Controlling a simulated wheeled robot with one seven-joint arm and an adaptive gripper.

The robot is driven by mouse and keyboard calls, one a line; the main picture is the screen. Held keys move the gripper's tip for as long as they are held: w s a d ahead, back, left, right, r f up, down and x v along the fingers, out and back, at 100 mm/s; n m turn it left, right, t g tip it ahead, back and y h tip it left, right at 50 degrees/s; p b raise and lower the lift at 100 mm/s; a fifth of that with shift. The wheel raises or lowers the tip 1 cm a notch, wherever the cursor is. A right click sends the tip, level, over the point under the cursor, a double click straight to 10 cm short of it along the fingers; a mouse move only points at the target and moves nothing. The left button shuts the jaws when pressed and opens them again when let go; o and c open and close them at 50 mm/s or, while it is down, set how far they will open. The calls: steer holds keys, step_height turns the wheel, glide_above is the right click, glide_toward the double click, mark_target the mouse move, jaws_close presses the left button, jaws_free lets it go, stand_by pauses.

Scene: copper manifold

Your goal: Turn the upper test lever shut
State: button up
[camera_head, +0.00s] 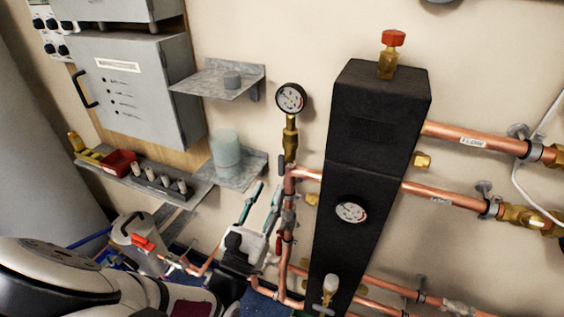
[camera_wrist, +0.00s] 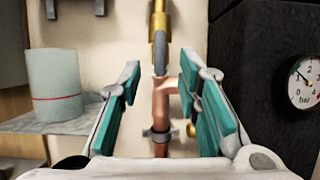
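A grey lever (camera_head: 282,164) sits on the brass and copper pipe below the upper pressure gauge (camera_head: 291,98); I take it for the upper test lever. In the wrist view the grey lever (camera_wrist: 160,53) points up and down, in line with the brass fitting. My gripper (camera_head: 262,203) is below and left of the lever in the head view. In the wrist view my gripper (camera_wrist: 160,72) is open, with its teal-padded fingers either side of the copper pipe (camera_wrist: 161,105) in the picture. Nothing is between the pads that I can see touching; the depth gap is unclear.
A black cabinet (camera_head: 370,125) with a dial (camera_head: 351,212) stands close on the right. A shelf (camera_head: 256,173) with a translucent cylinder (camera_head: 226,153) is on the left. More copper pipes (camera_head: 205,268) run below, one with a red handle (camera_head: 143,243).

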mark_target(280, 167)
steer(key=x, duration=0.8)
steer(key=shift+w+d+r, duration=0.1)
steer(key=shift+w+r, duration=0.05)
steer(key=shift+w, duration=0.15)
steer(key=shift+c, duration=0.5)
jaws_close()
